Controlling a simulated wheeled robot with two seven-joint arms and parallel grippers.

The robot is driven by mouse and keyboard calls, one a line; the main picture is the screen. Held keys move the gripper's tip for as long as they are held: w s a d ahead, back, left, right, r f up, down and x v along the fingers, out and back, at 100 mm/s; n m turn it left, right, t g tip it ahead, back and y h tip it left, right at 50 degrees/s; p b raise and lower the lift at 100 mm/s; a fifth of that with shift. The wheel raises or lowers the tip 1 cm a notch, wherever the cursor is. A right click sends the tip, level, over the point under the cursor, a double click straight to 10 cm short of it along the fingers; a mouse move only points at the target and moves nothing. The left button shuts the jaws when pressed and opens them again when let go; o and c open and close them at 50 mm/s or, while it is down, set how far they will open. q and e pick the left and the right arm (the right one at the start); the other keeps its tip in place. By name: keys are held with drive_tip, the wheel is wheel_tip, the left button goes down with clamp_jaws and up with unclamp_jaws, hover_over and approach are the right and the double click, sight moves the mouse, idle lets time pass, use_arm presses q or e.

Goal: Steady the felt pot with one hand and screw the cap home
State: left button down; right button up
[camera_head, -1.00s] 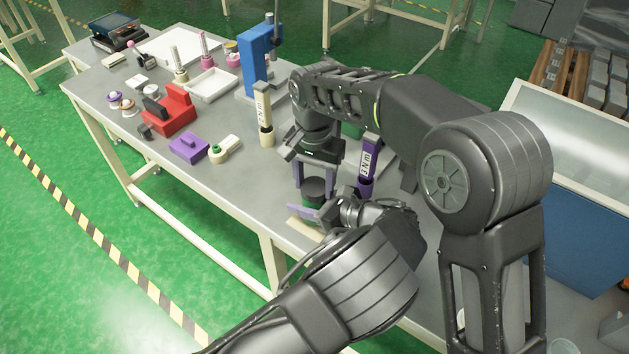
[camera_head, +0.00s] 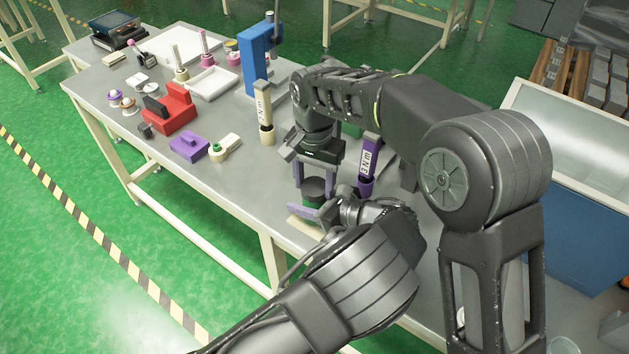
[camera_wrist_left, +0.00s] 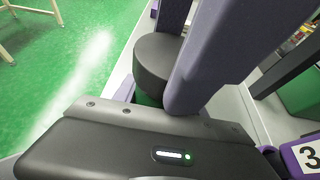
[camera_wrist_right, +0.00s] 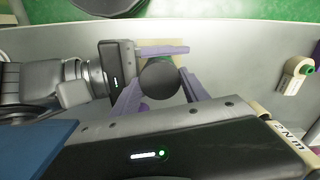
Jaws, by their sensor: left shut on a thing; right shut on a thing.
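The dark round cap (camera_head: 314,187) sits over the green body I take for the felt pot (camera_head: 312,203), upright near the front edge of the bench. The cap also shows in the right wrist view (camera_wrist_right: 160,80). My right gripper (camera_head: 317,183) points down from above, its purple fingers shut on either side of the cap. My left gripper (camera_head: 316,210) comes in low from the front and is shut around the pot. In the left wrist view the cap (camera_wrist_left: 157,58) stands above the green pot (camera_wrist_left: 148,100). Fingers hide the thread and much of the pot.
A purple "3 Nm" tool (camera_head: 367,165) stands close behind the grippers. A cream labelled tool (camera_head: 264,115) and a blue stand (camera_head: 257,60) are farther left. A red block (camera_head: 172,110) and purple block (camera_head: 189,146) lie left, with bare bench between.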

drive_tip(key=shift+d+f, duration=0.4)
drive_tip(key=shift+f, duration=0.1)
drive_tip(key=shift+r, duration=0.25)
drive_tip(key=shift+s+r, duration=0.15)
drive_tip(key=shift+r, duration=0.3)
idle(1.6)
